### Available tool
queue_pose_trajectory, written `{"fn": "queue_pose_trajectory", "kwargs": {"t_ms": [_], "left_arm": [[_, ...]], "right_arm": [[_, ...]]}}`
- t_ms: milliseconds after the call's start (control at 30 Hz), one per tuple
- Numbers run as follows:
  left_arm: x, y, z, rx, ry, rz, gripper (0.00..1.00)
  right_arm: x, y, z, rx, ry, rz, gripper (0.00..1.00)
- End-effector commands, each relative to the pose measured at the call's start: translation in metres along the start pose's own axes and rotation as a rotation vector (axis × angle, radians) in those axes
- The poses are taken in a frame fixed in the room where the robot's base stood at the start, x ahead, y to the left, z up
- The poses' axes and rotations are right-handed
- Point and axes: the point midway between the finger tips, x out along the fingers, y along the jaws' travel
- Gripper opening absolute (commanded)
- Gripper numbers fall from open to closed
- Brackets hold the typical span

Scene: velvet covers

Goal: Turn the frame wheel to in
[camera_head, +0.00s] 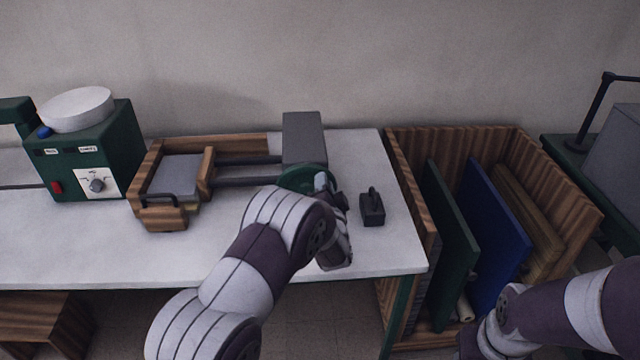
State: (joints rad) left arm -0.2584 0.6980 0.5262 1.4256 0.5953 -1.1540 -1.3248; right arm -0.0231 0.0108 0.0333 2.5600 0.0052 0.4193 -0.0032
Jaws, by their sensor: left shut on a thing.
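The frame wheel (296,177) is a dark green disc on the front of a grey block (304,140), at the right end of a wooden frame with two dark rails. My left gripper (324,186) is at the right edge of the wheel and shut on it; my own arm and wrist hide the wheel's lower part and most of the fingers. No in or out marking can be read on the wheel. My right arm comes in at the lower right, and its fingers are not visible.
A wooden clamp with a grey pad (178,176) sits at the frame's left end. A green machine (92,152) with a dial stands further left. A small dark weight (372,208) is right of my gripper. A wooden crate (590,210) holds upright boards beside the table (60,240).

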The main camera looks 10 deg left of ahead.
Motion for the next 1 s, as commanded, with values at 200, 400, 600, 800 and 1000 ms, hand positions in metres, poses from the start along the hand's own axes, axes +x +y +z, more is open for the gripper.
{"fn": "queue_pose_trajectory", "kwargs": {"t_ms": [200, 400, 600, 800, 1000], "left_arm": [[-0.0004, 0.0059, -0.001, 0.08, 0.0, 0.002, 0.0], [-0.0005, 0.0079, -0.001, 0.11, 0.0, 0.003, 0.0], [-0.0005, 0.0083, -0.0008, 0.116, -0.001, 0.003, 0.0], [-0.0005, 0.0084, -0.0007, 0.115, -0.001, 0.003, 0.0], [-0.0004, 0.0079, -0.0009, 0.114, -0.001, 0.002, 0.48]], "right_arm": [[0.0001, 0.0, 0.0, 0.0, 0.0, 0.0, 0.43], [0.0001, 0.0, 0.0, 0.0, 0.0, 0.0, 0.43], [0.0001, 0.0, 0.0, 0.0, 0.0, 0.0, 0.43], [0.0002, 0.0, 0.0, 0.0, 0.0, 0.0, 0.43], [0.0001, 0.0, 0.0, 0.0, 0.0, 0.0, 0.43]]}}
